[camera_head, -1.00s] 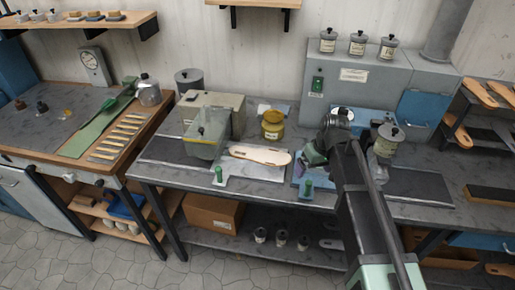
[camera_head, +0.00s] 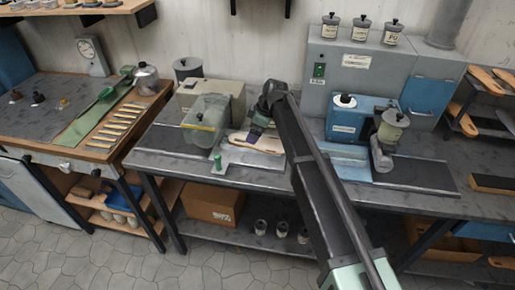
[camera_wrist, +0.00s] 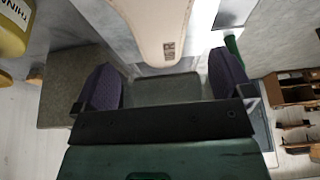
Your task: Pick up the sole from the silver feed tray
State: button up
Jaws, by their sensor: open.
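The sole (camera_head: 258,142), pale beige and long, lies on the silver feed tray (camera_head: 236,158) on the middle bench. In the wrist view the sole (camera_wrist: 158,22) enters from the top, its rounded end with dark lettering toward my gripper. The silver tray (camera_wrist: 146,68) shows under that end. My gripper (camera_wrist: 165,82) is open, with a purple-padded finger on each side and nothing between them. In the head view my gripper (camera_head: 260,127) is over the right part of the sole, and my arm hides some of the bench. The height gap cannot be told.
A grey machine with a clear guard (camera_head: 205,118) stands left of the tray. A green-handled knob (camera_head: 217,161) is at the tray's front left. A yellow container (camera_wrist: 12,35) is at the wrist view's left. A blue-grey machine (camera_head: 360,122) stands to the right.

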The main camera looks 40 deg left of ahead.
jog(key=b+x, duration=0.4)
jog(key=x, duration=0.1)
jog(key=shift+f+b, duration=0.15)
jog(key=shift+b, duration=0.15)
jog(key=shift+s+r, duration=0.1)
jog(key=shift+r, duration=0.15)
jog(key=c, duration=1.1)
jog(key=shift+o, duration=0.2)
jog(key=shift+p, duration=0.3)
notch_tip(320, 180, up, 20)
jog(key=p, duration=2)
